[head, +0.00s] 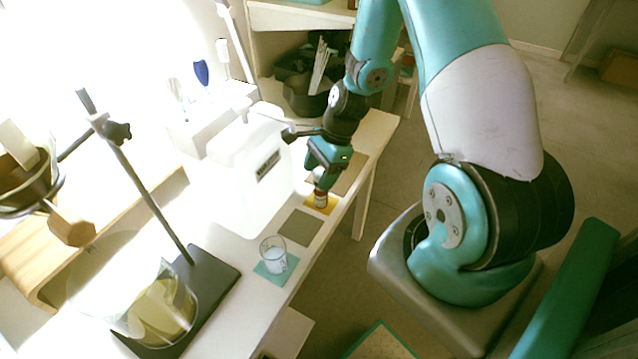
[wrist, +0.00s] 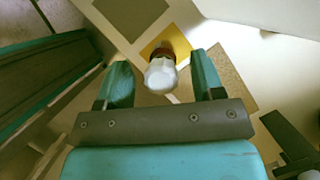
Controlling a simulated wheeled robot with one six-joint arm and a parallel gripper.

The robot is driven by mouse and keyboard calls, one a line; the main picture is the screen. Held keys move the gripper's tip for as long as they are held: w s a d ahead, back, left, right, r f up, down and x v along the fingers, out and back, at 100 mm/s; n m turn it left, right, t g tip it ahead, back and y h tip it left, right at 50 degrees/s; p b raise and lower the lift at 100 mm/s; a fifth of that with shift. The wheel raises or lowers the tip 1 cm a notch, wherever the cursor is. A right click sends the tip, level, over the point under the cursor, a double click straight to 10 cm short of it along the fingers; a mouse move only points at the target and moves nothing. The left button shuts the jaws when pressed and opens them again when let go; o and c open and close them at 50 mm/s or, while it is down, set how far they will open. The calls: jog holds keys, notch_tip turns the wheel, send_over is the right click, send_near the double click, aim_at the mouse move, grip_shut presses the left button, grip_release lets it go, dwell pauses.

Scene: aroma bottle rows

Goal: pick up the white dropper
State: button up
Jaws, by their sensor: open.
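The white dropper (wrist: 161,75) shows in the wrist view as a pale rounded top over a reddish-brown lower part. It stands on a yellow square (wrist: 168,40). My gripper (wrist: 160,70) is open, with one teal finger on each side of the dropper and a visible gap to each. In the head view my gripper (head: 321,172) points down just above the dropper (head: 320,196), which is small and partly hidden there. The yellow square (head: 327,209) lies near the table's right edge.
A large white container (head: 250,180) stands close left of my gripper. A grey-brown square (head: 299,228) and a glass (head: 273,255) on a teal square lie toward the front. A stand with a dark base (head: 205,290) and a big beaker (head: 160,310) are at lower left.

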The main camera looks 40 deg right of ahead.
jog(key=c, duration=0.7)
jog(key=shift+r, duration=0.2)
jog(key=shift+s+d+r, duration=0.1)
jog(key=shift+d+r, duration=0.05)
notch_tip(320, 180, up, 7)
jog(key=shift+f, duration=0.1)
jog(key=s+d+b, duration=0.1)
jog(key=s+d, duration=0.3)
jog(key=s, duration=0.1)
jog(key=s+d+b, duration=0.1)
jog(key=s+d, duration=0.3)
jog(key=s, duration=0.1)
jog(key=s+d+b, duration=0.1)
jog(key=s+d, duration=0.4)
jog(key=shift+f, duration=0.2)
jog(key=shift+w+a, duration=0.1)
jog(key=shift+a, duration=0.05)
